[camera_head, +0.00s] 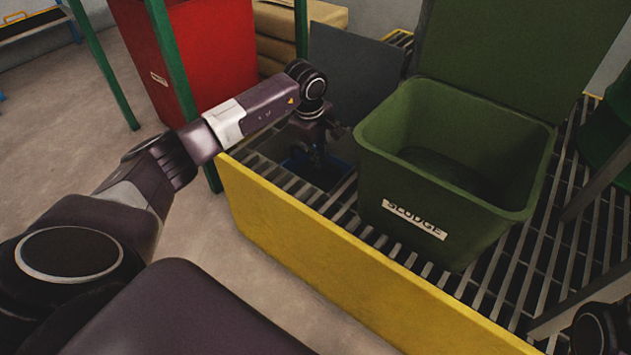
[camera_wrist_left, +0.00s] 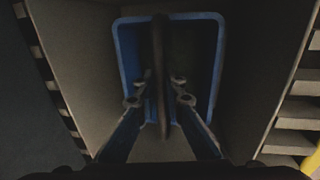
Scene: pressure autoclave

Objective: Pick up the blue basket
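The blue basket (camera_wrist_left: 126,50) is seen from above in the left wrist view, with a blue rim and a dark inside. A dark handle (camera_wrist_left: 160,45) runs across its middle. My left gripper (camera_wrist_left: 161,82) reaches down over the basket with one finger on each side of the handle. The fingers look open, with small gaps to the handle. In the head view my left gripper (camera_head: 318,152) hangs over the basket (camera_head: 322,177), which is dark and partly hidden by the arm. My right gripper is not in view.
A green bin labelled SLUDGE (camera_head: 400,200) stands right of the basket on a slatted grating. A yellow edge board (camera_head: 330,255) runs along the front. A red bin (camera_head: 215,60) and a green post (camera_head: 172,65) stand at left. Light walls (camera_wrist_left: 85,45) flank the basket closely.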

